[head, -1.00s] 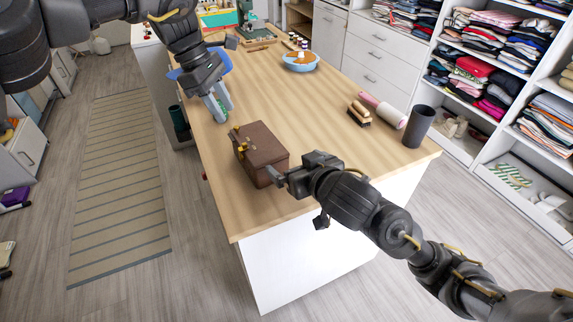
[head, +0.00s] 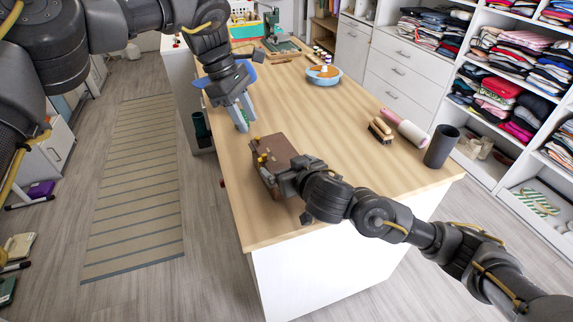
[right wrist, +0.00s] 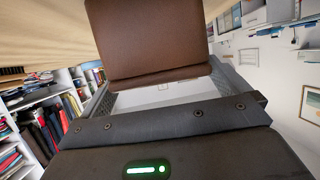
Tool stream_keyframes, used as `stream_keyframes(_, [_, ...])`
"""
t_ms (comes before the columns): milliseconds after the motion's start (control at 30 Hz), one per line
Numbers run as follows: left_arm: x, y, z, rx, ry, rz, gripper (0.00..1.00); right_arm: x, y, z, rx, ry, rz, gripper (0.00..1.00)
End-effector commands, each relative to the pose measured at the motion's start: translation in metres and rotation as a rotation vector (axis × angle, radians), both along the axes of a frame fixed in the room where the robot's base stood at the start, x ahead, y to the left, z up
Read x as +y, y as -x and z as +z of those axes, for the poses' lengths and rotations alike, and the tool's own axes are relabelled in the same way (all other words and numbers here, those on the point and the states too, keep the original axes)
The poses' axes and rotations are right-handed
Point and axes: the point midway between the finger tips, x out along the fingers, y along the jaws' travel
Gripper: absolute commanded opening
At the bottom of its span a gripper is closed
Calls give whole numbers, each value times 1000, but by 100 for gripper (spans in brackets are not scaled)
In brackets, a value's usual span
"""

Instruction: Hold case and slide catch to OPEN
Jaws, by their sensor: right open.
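The brown case (head: 283,149) sits on the wooden table near its left front corner, with yellow-gold catches (head: 262,158) on its left side. My right gripper (head: 282,184) is at the near right part of the case and covers some of it. In the right wrist view the case (right wrist: 146,40) fills the space ahead, between the two spread fingers; I cannot tell if they touch it. My left gripper (head: 243,114) is open and empty, above the table behind and left of the case, apart from it.
On the wooden table (head: 340,130) are a brush (head: 380,130), a pink and white roller (head: 404,128), a dark cup (head: 440,146) and a blue bowl (head: 323,75). The middle of the table is clear. Shelves of folded clothes stand at right.

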Motion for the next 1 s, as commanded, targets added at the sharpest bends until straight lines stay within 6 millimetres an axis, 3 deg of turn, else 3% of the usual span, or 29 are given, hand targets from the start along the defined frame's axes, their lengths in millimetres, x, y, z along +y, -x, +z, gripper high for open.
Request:
stream_keyframes(200, [0, 0, 0, 0, 0, 0, 36, 5, -13, -6, 0, 0, -1, 100])
stream_keyframes(500, [0, 0, 0, 0, 0, 0, 36, 6, -14, -6, 0, 0, 0, 99])
stream_keyframes(800, [0, 0, 0, 0, 0, 0, 36, 6, -14, -6, 0, -1, 0, 60])
stream_keyframes(933, [-4, 0, 7, -13, -2, -9, 19, 6, -14, -6, 0, -1, 0, 60])
stream_keyframes(1000, [-20, 9, 15, -23, -7, -47, 10, 6, -14, -6, 0, -1, 0, 60])
